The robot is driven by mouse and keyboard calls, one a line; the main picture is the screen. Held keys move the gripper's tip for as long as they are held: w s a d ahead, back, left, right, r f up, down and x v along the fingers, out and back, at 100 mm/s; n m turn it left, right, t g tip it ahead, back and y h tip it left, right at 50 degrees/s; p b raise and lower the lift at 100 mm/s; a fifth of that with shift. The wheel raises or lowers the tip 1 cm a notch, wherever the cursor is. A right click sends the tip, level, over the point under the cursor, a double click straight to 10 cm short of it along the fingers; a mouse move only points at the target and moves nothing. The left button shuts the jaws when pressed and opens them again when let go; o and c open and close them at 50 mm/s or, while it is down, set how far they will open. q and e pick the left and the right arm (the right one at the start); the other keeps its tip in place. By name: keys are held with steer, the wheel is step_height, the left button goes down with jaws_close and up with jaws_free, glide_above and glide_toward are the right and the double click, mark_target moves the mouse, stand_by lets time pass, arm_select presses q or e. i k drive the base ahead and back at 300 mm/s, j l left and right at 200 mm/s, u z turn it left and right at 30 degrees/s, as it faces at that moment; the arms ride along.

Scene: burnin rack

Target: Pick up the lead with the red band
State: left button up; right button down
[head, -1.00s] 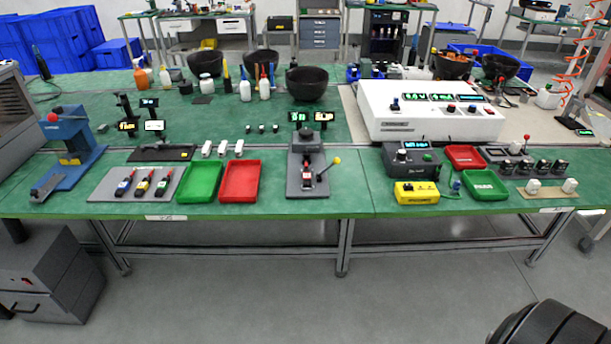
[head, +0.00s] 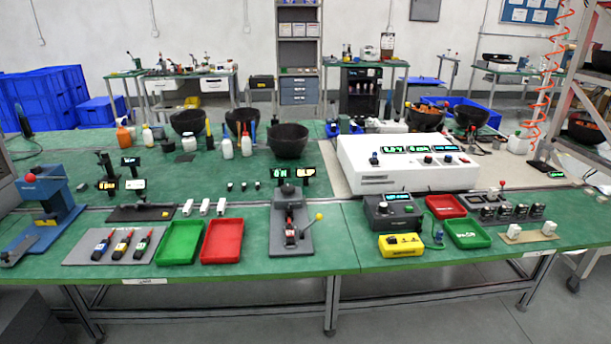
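Three small dark pen-like pieces with coloured parts lie on a grey mat (head: 77,257) at the left front of the green bench. Neither gripper is in view.
A green tray (head: 160,256) and a red tray (head: 241,241) stand right of the mat. A blue press (head: 60,205) is to its left. A grey lever fixture (head: 306,241) and a yellow box (head: 386,252) stand further right. A narrow strip along the bench's front edge is clear.

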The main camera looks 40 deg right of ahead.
mark_target(289, 231)
steer(key=i+z, duration=0.1)
steer(key=z, duration=0.3)
steer(key=i+j+z, duration=0.1)
steer(key=z, duration=0.3)
steer(key=i+j+z, duration=0.1)
steer(key=z, duration=0.3)
steer(key=j, duration=0.1)
